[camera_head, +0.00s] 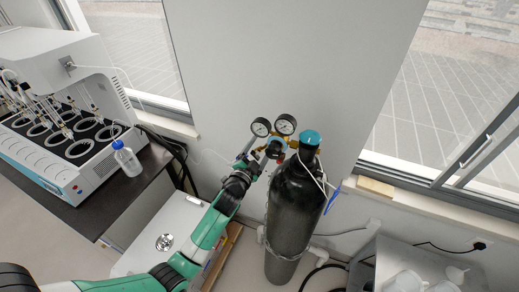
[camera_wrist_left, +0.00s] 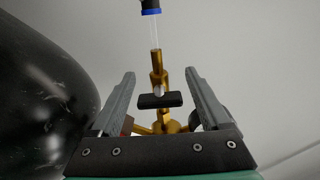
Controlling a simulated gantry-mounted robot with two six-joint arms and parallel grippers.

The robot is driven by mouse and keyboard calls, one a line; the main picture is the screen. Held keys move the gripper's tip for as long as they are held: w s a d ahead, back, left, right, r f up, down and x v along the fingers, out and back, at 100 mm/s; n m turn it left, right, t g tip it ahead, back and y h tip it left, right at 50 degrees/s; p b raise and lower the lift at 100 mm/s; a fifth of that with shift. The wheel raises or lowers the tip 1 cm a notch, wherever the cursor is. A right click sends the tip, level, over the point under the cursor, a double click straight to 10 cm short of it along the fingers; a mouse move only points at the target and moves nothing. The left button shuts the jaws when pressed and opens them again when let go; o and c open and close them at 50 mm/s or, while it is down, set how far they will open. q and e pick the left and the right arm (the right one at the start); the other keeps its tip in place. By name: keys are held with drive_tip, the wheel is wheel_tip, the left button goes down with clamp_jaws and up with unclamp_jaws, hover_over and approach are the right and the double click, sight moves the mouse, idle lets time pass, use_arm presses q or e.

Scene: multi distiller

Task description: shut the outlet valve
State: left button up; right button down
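The outlet valve shows in the left wrist view as a black bar handle (camera_wrist_left: 160,101) on a brass stem, with a brass fitting (camera_wrist_left: 158,72) and clear tube beyond it. My left gripper (camera_wrist_left: 160,76) is open, with one grey finger on each side of the handle and a gap on both sides. In the head view my left gripper (camera_head: 252,158) is at the regulator, just left of its brass body, and hides the valve there. Two round pressure gauges (camera_head: 273,126) sit above it. My right gripper is not in view.
The dark gas cylinder (camera_head: 293,212) with a teal cap (camera_head: 310,138) stands right of the gripper. The distiller (camera_head: 60,110) and a bottle (camera_head: 127,160) are on the left bench. A white cart (camera_head: 415,265) is at lower right.

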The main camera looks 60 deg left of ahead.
use_arm(q)
drive_tip(key=shift+d, duration=0.1)
drive_tip(key=v, duration=1.1)
drive_tip(key=shift+s, duration=0.25)
drive_tip(key=shift+d, duration=0.1)
